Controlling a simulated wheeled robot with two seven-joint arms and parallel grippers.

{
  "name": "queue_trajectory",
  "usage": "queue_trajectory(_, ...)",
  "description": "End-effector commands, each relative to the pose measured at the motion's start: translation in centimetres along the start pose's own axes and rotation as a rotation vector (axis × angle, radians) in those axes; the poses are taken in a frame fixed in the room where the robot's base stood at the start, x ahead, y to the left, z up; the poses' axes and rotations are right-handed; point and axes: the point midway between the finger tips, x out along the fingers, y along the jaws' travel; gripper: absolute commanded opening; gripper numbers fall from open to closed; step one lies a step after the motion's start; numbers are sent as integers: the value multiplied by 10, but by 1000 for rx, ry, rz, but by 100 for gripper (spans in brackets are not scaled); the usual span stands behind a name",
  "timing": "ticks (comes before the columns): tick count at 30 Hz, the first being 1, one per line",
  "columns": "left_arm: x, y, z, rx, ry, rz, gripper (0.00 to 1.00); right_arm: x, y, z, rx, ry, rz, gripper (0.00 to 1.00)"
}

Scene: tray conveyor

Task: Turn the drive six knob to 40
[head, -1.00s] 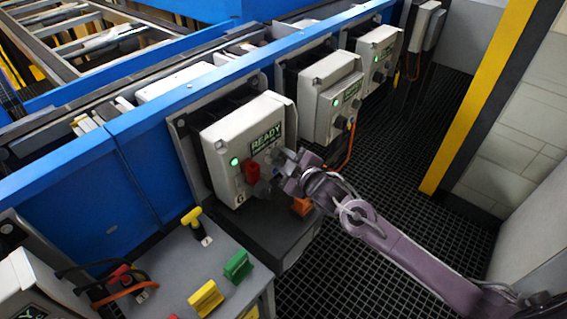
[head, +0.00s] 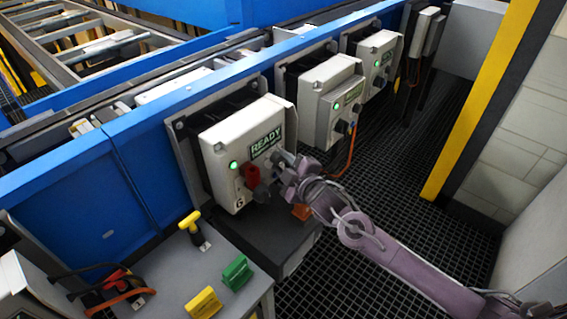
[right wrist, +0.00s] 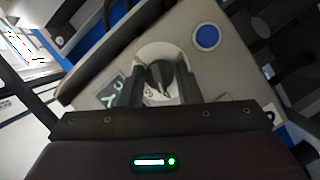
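The drive six box (head: 225,165) is pale grey with a green lamp, a READY display and a red knob low on its front. My right gripper (head: 279,158) is at the right part of its front, hiding what is there in the head view. In the right wrist view, a dark pointed knob (right wrist: 159,76) on a pale round dial stands between the fingers of my right gripper (right wrist: 160,92). Pale dial shows beside the knob, so the fingers look open around it. The knob's scale marks are not readable. My left gripper is not in view.
A blue button (right wrist: 206,36) is beside the dial. Two similar boxes (head: 330,98) stand farther along the blue rail. A grey bench (head: 185,265) with a yellow key and yellow and green blocks is at the front left. Dark grating floor lies right of the boxes.

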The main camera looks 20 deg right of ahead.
Motion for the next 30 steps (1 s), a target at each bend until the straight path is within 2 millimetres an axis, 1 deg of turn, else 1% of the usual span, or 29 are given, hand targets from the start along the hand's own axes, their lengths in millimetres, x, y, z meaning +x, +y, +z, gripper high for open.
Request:
queue_trajectory(1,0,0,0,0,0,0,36,0,-1,0,0,0,-1,38)
queue_trajectory(4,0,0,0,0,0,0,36,0,0,0,0,0,-1,50)
queue_trajectory(11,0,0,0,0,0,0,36,0,0,0,1,0,0,50)
queue_trajectory(14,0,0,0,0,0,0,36,-4,0,1,1,-1,0,50)
queue_trajectory(17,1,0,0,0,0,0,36,-15,-1,2,1,-2,-1,50)
queue_trajectory(24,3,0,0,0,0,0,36,-56,-2,1,-1,0,-3,50)
queue_trajectory(27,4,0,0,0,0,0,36,-68,-2,2,-1,-2,-2,50)
queue_trajectory(30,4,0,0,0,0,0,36,-75,-1,1,0,-1,-1,50)
